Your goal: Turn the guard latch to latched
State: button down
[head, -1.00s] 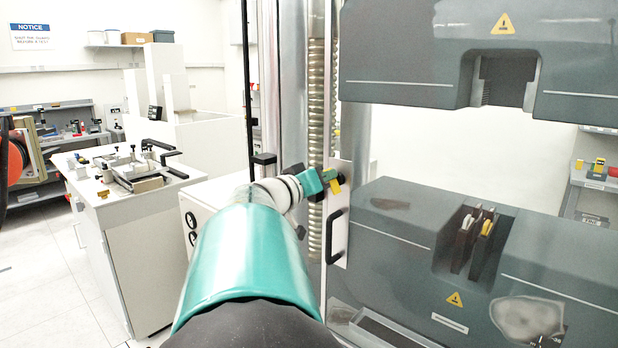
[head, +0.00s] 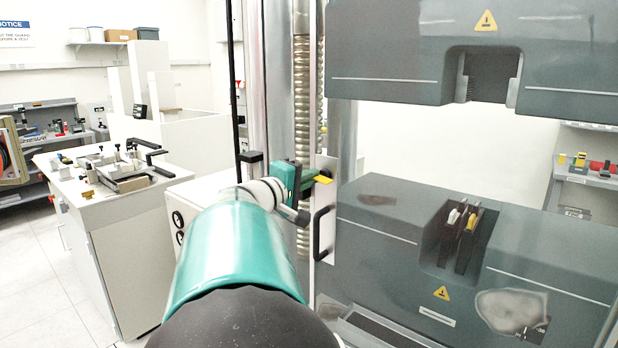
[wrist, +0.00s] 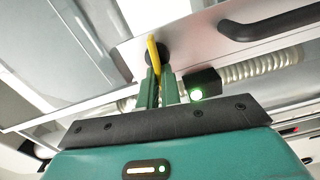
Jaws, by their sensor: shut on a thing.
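The guard latch is a yellow lever on a dark round hub (wrist: 154,48). It is mounted on a pale metal plate. In the head view the yellow lever (head: 322,180) sticks out just right of my gripper (head: 303,178), near the top of the plate and above a black handle. In the wrist view my gripper (wrist: 158,88) has its two green fingers closed around the lower part of the yellow lever. The fingers hide part of the lever and some of the hub.
The black guard handle (head: 322,233) is just below the latch. A ribbed column (head: 306,100) stands behind my gripper. The grey machine base (head: 390,260) lies to the right. A white bench with a fixture (head: 115,215) stands at the left.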

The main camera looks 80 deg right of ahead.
jog(key=shift+w+f+n, duration=0.1)
jog(key=shift+f+n, duration=0.05)
jog(key=shift+n, duration=0.65)
jog(key=c, duration=1.6)
grip_release()
jog(key=v, duration=1.3)
jog(key=shift+w+a, duration=0.15)
jog(key=shift+a, duration=0.2)
